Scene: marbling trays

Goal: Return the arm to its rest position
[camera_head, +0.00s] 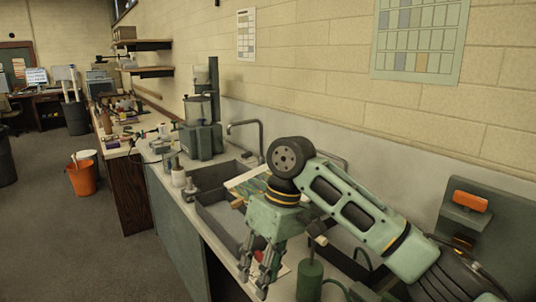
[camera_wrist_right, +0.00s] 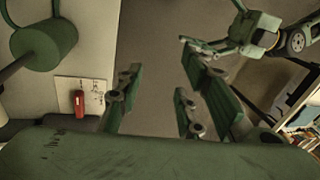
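My right arm reaches in from the right in the head view and bends down at its wrist. My right gripper (camera_head: 253,277) points down over the counter's front edge, beside the sink. In the right wrist view, the fingers of my right gripper (camera_wrist_right: 160,76) stand apart with nothing between them, so it is open and empty. My left gripper is out of the head view. Part of it (camera_wrist_right: 212,28) shows at the top right of the right wrist view, cut off by the edge; its opening is unclear.
A sink (camera_head: 213,213) with a patterned board lies behind my right gripper. A green cylinder (camera_head: 310,281) with a hose stands close to its right. A red item (camera_wrist_right: 79,103) lies on a white card nearby. An orange bucket (camera_head: 81,180) stands on the floor, which is otherwise open at front left.

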